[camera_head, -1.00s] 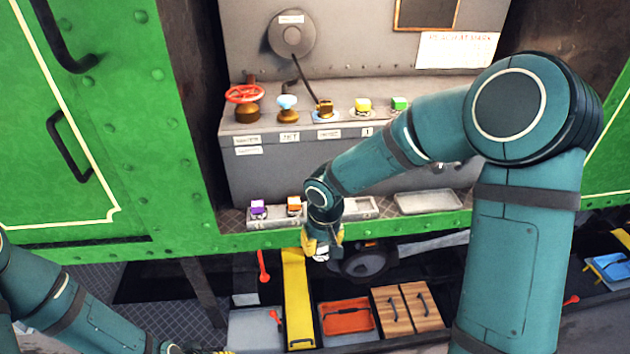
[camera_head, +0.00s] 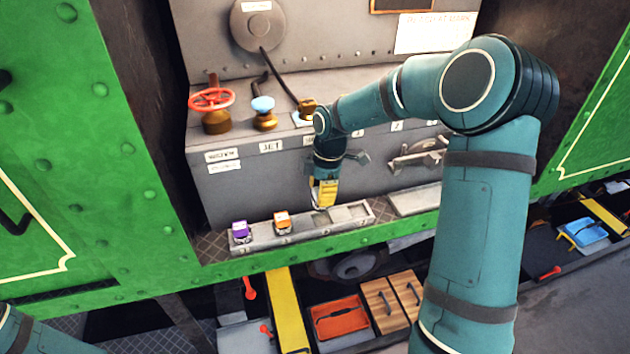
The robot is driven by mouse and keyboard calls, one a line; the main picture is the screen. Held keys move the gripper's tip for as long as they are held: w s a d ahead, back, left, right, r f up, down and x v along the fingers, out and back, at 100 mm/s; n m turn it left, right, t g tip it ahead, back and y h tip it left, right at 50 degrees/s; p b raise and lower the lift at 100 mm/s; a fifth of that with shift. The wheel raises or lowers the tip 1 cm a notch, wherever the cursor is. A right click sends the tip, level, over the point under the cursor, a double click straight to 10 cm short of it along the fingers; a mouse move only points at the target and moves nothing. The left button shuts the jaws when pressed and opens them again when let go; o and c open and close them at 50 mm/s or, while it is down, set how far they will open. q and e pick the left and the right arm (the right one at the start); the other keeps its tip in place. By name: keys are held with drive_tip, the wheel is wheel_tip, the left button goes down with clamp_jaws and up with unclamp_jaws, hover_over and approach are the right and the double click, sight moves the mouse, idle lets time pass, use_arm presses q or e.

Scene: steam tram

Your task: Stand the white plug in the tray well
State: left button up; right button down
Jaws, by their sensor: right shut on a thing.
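The tray (camera_head: 300,238) is a long grey strip of wells on the ledge. A purple plug (camera_head: 240,231) stands in its left end and an orange plug (camera_head: 282,222) stands to the right of it. The wells at the right look empty. My right gripper (camera_head: 323,202) points down over the tray, right of the orange plug, with yellow fingers shut on the white plug. The plug is mostly hidden by the fingers; I cannot tell whether it touches the well. My left gripper is out of view; only part of that arm shows at the lower left.
A red handwheel (camera_head: 211,99) and a light-blue knob (camera_head: 263,104) stand on the grey cabinet behind. A second shallow tray (camera_head: 416,200) lies right of the wells. Below are a yellow plank (camera_head: 287,313), an orange bin (camera_head: 340,318) and wooden drawers (camera_head: 383,303).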

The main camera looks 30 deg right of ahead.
drive_tip(key=shift+w+d+r+n, duration=0.15)
drive_tip(key=shift+w+d+n, duration=0.2)
drive_tip(key=shift+n, duration=0.15)
drive_tip(key=shift+f, duration=0.2)
drive_tip(key=b, duration=0.4)
hover_over(322, 222)
drive_tip(key=shift+s+a+f, duration=0.1)
drive_tip(key=shift+f, duration=2.1)
drive_tip(key=shift+f+b, duration=0.7)
drive_tip(key=shift+f, duration=0.55)
drive_tip(key=shift+c, duration=0.9)
unclamp_jaws()
drive_tip(key=shift+s, duration=0.1)
drive_tip(key=shift+r, duration=0.1)
